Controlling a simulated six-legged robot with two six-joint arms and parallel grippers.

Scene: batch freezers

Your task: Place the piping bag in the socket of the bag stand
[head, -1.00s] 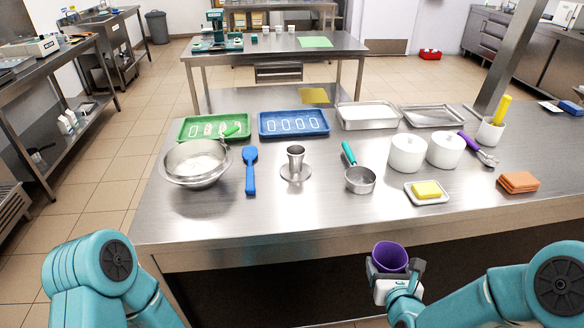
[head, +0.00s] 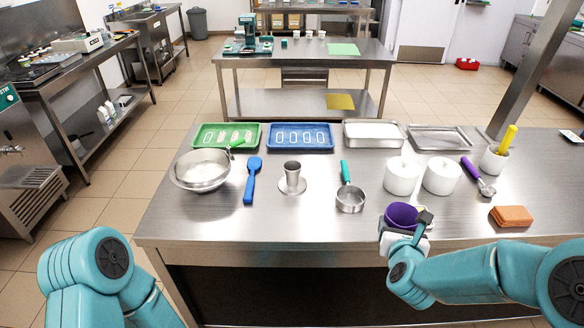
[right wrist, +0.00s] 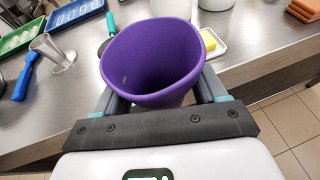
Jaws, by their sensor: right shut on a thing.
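The purple piping bag (head: 402,216), open at its top, is held in my right gripper (head: 404,232) at the table's front edge. In the right wrist view the bag (right wrist: 154,58) sits between the two fingers, its wide mouth toward the camera; its tip is hidden. The bag stand (head: 292,180), a metal cup-like socket on a round base, stands upright on the table to the left of the bag and farther back. It also shows in the right wrist view (right wrist: 47,46), apart from the bag. My left gripper is out of view; only my left arm shows.
A metal measuring scoop (head: 350,199) with a green handle lies between stand and bag. A blue spatula (head: 251,182) and a steel bowl (head: 201,184) lie left of the stand. White pots (head: 402,178) stand behind the bag. The table front between spatula and scoop is clear.

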